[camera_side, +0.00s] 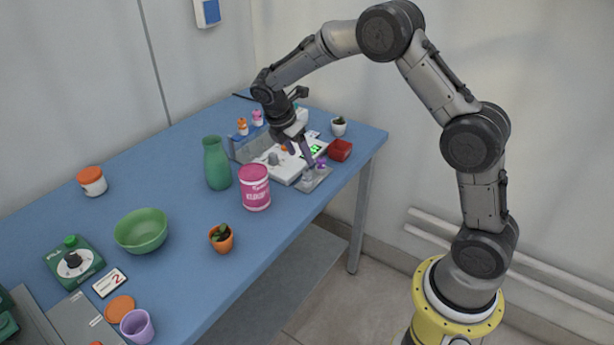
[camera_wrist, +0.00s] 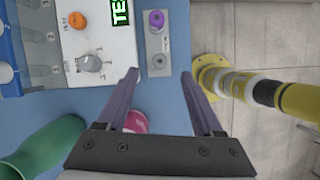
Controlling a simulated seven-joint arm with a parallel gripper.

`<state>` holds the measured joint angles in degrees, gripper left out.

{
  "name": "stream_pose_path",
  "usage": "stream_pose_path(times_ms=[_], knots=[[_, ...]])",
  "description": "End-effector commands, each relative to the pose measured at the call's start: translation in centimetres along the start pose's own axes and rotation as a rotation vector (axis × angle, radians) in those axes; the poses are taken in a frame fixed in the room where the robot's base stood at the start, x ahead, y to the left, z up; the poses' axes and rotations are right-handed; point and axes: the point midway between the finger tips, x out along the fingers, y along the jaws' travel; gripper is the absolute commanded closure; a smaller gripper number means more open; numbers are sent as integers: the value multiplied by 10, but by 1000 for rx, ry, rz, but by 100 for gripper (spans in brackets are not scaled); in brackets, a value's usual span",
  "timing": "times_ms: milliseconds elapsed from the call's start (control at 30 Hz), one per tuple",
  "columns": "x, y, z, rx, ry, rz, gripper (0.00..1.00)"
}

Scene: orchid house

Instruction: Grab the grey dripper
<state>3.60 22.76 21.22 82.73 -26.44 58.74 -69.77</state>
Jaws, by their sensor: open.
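A small grey round piece with a dark centre, which looks like the grey dripper (camera_wrist: 159,62), sits on a narrow grey plate (camera_wrist: 149,42) in the wrist view. A similar purple piece (camera_wrist: 157,19) sits farther up the same plate. My gripper (camera_wrist: 160,72) is open, with its two purple-grey fingers apart on either side of the grey piece's line and nothing between them.
A white panel device (camera_wrist: 100,40) with an orange button, grey knob and green display lies left of the plate. A pink tub (camera_side: 255,188), green bottle (camera_side: 216,165) and red box (camera_side: 340,150) stand nearby. The table edge is close to the plate.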

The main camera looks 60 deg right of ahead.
Motion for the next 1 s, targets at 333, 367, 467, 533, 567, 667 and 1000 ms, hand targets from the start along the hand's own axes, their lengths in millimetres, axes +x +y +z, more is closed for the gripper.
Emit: stream_pose_path(times_ms=[333,367,467,533,567,667,1000], knots=[[30,-1,-2,-1,0,-3,32],[34,-1,-3,-1,0,-4,32],[50,-1,-5,-1,-1,-4,32],[59,-1,-5,0,0,-4,32],[62,-1,-5,0,0,-4,32],[70,0,-5,0,0,-1,32],[71,0,-5,0,0,0,46]])
